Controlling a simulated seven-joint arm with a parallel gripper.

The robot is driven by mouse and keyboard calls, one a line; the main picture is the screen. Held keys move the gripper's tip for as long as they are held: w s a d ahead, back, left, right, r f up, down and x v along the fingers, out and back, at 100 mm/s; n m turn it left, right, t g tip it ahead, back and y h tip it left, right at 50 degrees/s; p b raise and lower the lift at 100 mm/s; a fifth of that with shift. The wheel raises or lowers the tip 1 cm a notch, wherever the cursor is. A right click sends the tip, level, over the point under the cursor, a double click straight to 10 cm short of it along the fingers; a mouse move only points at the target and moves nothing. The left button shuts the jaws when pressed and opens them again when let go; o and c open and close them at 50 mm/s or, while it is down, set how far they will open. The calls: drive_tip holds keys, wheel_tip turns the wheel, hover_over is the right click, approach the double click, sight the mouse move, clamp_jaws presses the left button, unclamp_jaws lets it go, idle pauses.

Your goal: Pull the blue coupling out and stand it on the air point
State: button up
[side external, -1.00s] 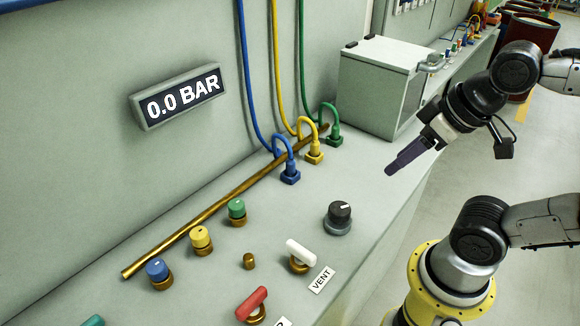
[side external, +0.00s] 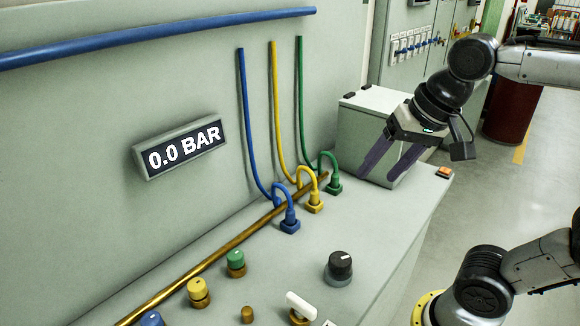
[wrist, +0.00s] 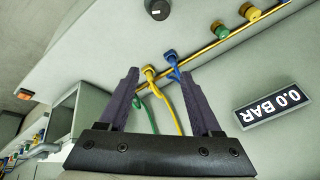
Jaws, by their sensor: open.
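A blue cap on a brass base (side external: 152,318) is cut by the bottom edge of the side view. I cannot tell which is the coupling meant. A small brass stub (side external: 247,314) stands near the front; no label marks it as the air point. My gripper (side external: 379,178) is open and empty, right of the hose ends and above the bench. Both fingers show in the wrist view (wrist: 160,72).
Yellow (side external: 315,203) and green (side external: 334,185) hose ends stand close behind the blue one. Yellow (side external: 199,292) and green (side external: 236,263) caps, a dark dial (side external: 339,267) and a white-handled valve (side external: 300,306) stand in front. A grey box (side external: 365,135) is behind my gripper.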

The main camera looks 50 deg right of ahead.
drive_tip(key=w+r+m+g, duration=0.1)
drive_tip(key=w+r+m, duration=0.15)
drive_tip(key=w, duration=0.35)
drive_tip(key=m+g, duration=0.4)
drive_tip(key=m, duration=0.1)
hover_over(290, 208)
wheel_tip(290, 208, down, 10)
wheel_tip(290, 208, down, 14)
drive_tip(key=shift+f, duration=0.25)
clamp_jaws()
drive_tip(key=shift+r, duration=0.1)
drive_tip(key=shift+r, duration=2.3)
